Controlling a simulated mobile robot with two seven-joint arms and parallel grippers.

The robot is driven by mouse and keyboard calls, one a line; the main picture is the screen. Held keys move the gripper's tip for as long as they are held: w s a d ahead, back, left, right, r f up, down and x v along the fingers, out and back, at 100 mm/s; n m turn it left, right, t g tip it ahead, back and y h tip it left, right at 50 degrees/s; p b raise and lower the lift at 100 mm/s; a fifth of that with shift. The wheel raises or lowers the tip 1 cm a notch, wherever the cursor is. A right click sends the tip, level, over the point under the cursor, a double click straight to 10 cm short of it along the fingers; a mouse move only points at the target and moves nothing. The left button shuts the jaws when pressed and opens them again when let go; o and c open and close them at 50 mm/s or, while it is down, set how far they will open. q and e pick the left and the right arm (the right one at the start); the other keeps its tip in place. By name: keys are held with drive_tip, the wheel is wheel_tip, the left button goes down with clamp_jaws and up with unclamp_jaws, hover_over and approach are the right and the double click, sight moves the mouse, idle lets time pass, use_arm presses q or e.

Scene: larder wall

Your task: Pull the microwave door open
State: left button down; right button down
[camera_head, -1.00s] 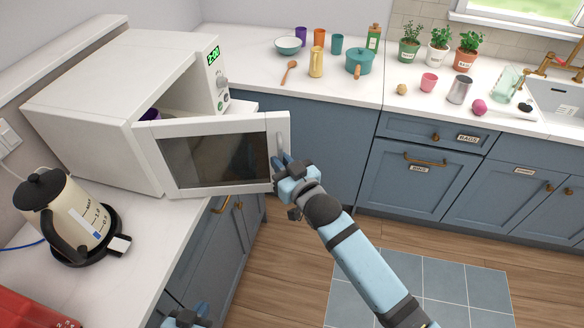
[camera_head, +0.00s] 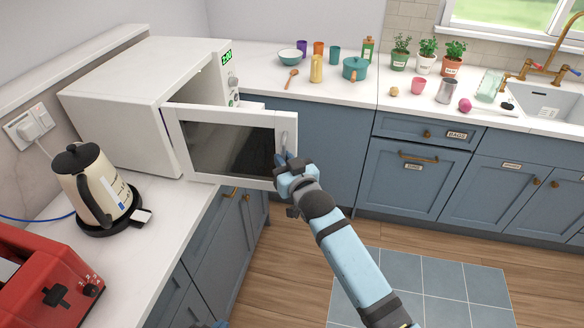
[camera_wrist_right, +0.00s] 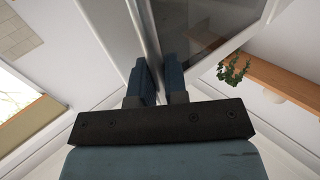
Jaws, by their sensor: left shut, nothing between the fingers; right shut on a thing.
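The white microwave (camera_head: 130,98) stands on the left counter. Its door (camera_head: 238,145), with a dark window, stands part-way open and swung out over the counter edge. My right gripper (camera_head: 284,163) is shut on the upright door handle (camera_head: 284,141) at the door's free edge.
A cream kettle (camera_head: 93,183) on a black base and a red toaster (camera_head: 48,284) stand on the left counter. Blue cabinets (camera_head: 235,235) lie below the door. The floor beside my right arm is clear. Cups and a teal pot (camera_head: 355,68) stand on the back counter.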

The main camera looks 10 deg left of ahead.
use_arm(q)
drive_tip(key=shift+s+f, duration=0.15)
drive_tip(key=shift+s, duration=0.2)
use_arm(e)
drive_tip(key=shift+s+a+r, duration=0.15)
drive_tip(key=shift+s+a, duration=0.05)
drive_tip(key=c, duration=1.4)
unclamp_jaws()
drive_tip(key=shift+c, duration=0.2)
drive_tip(key=shift+o, duration=1.3)
drive_tip(key=shift+a, duration=0.1)
